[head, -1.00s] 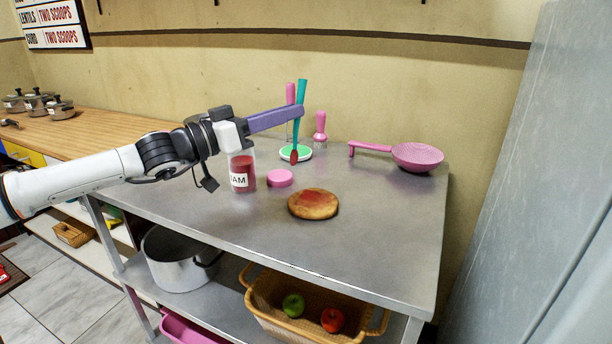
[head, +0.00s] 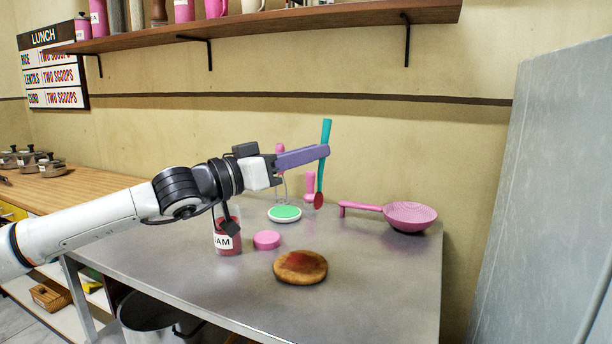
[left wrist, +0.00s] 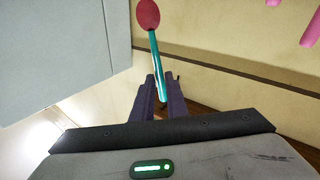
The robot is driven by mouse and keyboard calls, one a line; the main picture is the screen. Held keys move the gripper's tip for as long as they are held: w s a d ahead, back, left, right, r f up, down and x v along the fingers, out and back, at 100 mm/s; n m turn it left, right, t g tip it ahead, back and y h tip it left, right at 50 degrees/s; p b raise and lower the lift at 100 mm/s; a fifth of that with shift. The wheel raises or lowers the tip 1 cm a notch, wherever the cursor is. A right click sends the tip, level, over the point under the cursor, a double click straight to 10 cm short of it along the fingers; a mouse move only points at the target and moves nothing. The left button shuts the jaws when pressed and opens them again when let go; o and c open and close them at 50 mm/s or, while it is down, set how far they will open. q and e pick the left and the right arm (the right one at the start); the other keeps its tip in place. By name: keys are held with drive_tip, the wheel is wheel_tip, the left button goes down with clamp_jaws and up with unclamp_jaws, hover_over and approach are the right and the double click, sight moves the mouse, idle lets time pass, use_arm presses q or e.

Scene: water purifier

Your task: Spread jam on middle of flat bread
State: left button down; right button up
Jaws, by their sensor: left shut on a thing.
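My left gripper (head: 324,151) is shut on a teal spoon (head: 325,136), held upright with its bowl down. The bowl (head: 318,200) is red and hangs above the table, behind the bread. The spoon also shows between the fingers in the left wrist view (left wrist: 158,68). The flat bread (head: 288,273) lies on the metal table, round and brown with a red jam patch on its top. The open jam jar (head: 226,243) stands to its left, partly hidden by my arm. A pink lid (head: 266,240) lies between jar and bread. My right gripper is not in view.
A white dish with a green centre (head: 284,213) sits behind the lid. A pink strainer (head: 409,216) lies at the back right of the metal table (head: 380,285). The table's front right is clear. A wall shelf (head: 270,24) runs above.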

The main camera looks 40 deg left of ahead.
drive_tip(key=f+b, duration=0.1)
drive_tip(key=b, duration=0.3)
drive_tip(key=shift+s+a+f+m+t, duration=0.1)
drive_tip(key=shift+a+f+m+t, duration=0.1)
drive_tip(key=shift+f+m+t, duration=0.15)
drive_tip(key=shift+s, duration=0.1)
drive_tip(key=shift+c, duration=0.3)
